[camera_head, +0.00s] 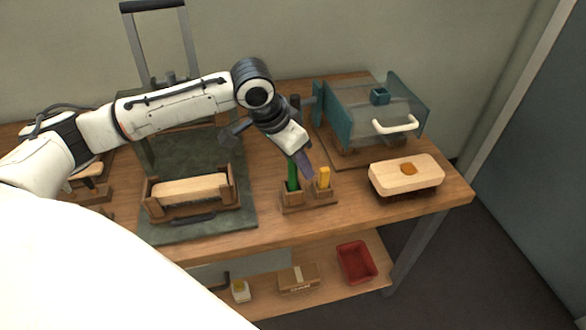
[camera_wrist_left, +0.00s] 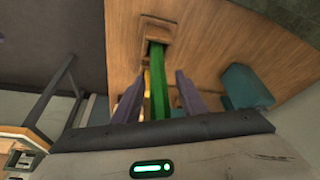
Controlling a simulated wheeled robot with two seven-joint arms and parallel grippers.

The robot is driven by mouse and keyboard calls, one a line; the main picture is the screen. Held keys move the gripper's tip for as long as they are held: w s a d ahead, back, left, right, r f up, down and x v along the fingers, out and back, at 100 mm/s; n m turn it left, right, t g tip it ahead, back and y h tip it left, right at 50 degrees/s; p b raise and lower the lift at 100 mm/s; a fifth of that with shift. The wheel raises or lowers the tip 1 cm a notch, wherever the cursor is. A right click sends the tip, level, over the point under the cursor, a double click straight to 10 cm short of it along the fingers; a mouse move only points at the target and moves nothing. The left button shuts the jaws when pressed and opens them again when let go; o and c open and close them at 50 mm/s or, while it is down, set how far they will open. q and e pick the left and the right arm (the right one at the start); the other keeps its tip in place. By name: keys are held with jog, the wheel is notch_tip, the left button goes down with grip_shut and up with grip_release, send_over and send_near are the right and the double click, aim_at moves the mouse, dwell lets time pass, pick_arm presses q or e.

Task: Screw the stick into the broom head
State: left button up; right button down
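A green stick (camera_head: 293,174) stands upright in a small wooden holder (camera_head: 300,203). A shorter yellow stick (camera_head: 324,177) stands to its right in the same holder. My left gripper (camera_head: 304,163) points down beside the sticks. In the left wrist view its two purple fingers (camera_wrist_left: 160,98) are apart, with the green stick (camera_wrist_left: 158,75) between them and part of the yellow stick behind it. No grip on the green stick shows. A pale wooden broom head (camera_head: 395,173) with an orange-brown spot on top and dark bristles beneath sits at the table's right. My right gripper is not in view.
A wooden cradle (camera_head: 152,207) holding another pale block stands on a dark green base at left. A teal machine with a clear cover (camera_head: 385,105) stands behind the broom head. The lower shelf holds a red bin (camera_head: 356,262) and a cardboard box (camera_head: 298,278).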

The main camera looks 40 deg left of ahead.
pick_arm(q)
jog(key=shift+f, duration=0.15)
grip_shut()
notch_tip(320, 180, up, 10)
dwell(0.8)
